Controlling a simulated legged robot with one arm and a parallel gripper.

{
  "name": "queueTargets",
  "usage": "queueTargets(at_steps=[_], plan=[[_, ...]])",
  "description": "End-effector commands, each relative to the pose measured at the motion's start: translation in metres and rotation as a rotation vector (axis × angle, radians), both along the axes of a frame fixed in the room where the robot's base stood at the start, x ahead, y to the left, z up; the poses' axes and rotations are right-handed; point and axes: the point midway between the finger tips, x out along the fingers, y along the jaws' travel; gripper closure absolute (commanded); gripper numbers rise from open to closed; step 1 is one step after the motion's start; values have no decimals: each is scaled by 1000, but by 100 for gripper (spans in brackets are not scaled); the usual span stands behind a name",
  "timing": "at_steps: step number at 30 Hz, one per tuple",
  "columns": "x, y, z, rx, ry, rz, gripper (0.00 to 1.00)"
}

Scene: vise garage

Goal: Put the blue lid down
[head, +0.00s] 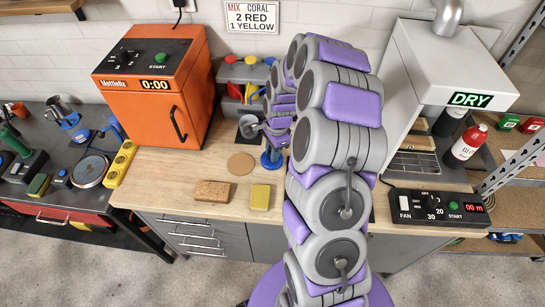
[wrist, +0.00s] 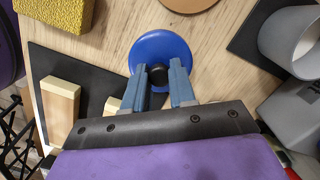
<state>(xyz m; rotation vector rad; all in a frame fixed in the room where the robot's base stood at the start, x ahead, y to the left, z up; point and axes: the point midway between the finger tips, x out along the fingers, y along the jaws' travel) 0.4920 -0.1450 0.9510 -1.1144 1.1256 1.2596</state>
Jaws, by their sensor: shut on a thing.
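The blue lid (wrist: 148,42) is a round disc with a black knob (wrist: 158,75), seen in the wrist view. My gripper (wrist: 160,74) is shut on the knob, one blue-grey finger on each side of it. In the head view the blue lid (head: 272,160) shows over the wooden worktop, partly hidden by my arm. It looks low over the wood, but I cannot tell whether it touches the surface.
A grey cup (wrist: 288,38) stands on a dark mat. An orange oven (head: 155,85) stands left; a grey drying machine (head: 450,60) stands right.

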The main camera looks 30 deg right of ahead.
Motion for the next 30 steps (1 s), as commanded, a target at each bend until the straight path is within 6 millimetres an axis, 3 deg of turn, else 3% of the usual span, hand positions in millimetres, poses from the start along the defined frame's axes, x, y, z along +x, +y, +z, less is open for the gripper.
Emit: queueTargets(at_steps=[3, 6, 16, 17, 18, 24, 30], plan=[[-1, 1, -22, 1, 2, 1, 100], [0, 1, -30, 0, 0, 1, 100], [-1, 0, -32, 0, 0, 1, 100], [-1, 0, -31, 0, 0, 1, 72], [0, 0, -31, 0, 0, 1, 68], [-1, 0, -31, 0, 0, 1, 49], [-1, 0, -31, 0, 0, 1, 49]])
